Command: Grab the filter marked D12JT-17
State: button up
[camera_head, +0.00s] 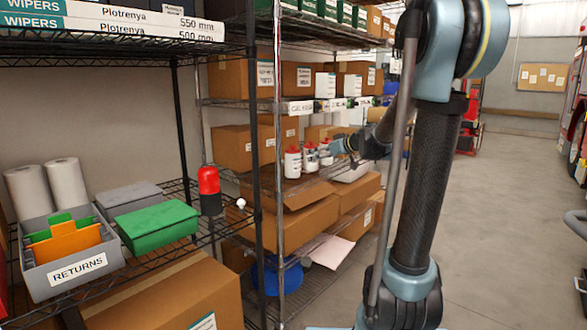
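Several white canisters with red parts, which look like filters, stand in a row on a middle shelf of the wire rack. The nearest filter (292,162) is at the left, with another filter (310,158) beside it and a third filter (326,154) further back. Their markings are too small to read, so I cannot tell which is D12JT-17. My gripper (340,147) is at the end of my arm, close to the third filter at its right. I cannot tell whether it touches the filter or whether its fingers are open or shut.
Cardboard boxes (300,215) fill the shelves around the filters. A rack post (278,130) stands left of them. A grey RETURNS bin (75,272), a green box (158,226) and a red-black object (209,190) sit on the left shelf. The floor (500,220) at right is clear.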

aim_at(299, 159)
jog(key=x, duration=1.2)
jog(key=shift+w+a+r, duration=0.1)
jog(key=shift+w, duration=0.2)
jog(key=shift+w+a+f, duration=0.2)
jog(key=shift+w+a, duration=0.15)
jog(key=shift+a, duration=0.2)
jog(key=x, duration=0.4)
jog(key=shift+s+a, duration=0.1)
jog(key=shift+a, duration=0.05)
jog(key=c, duration=1.6)
jog(key=shift+r, duration=0.15)
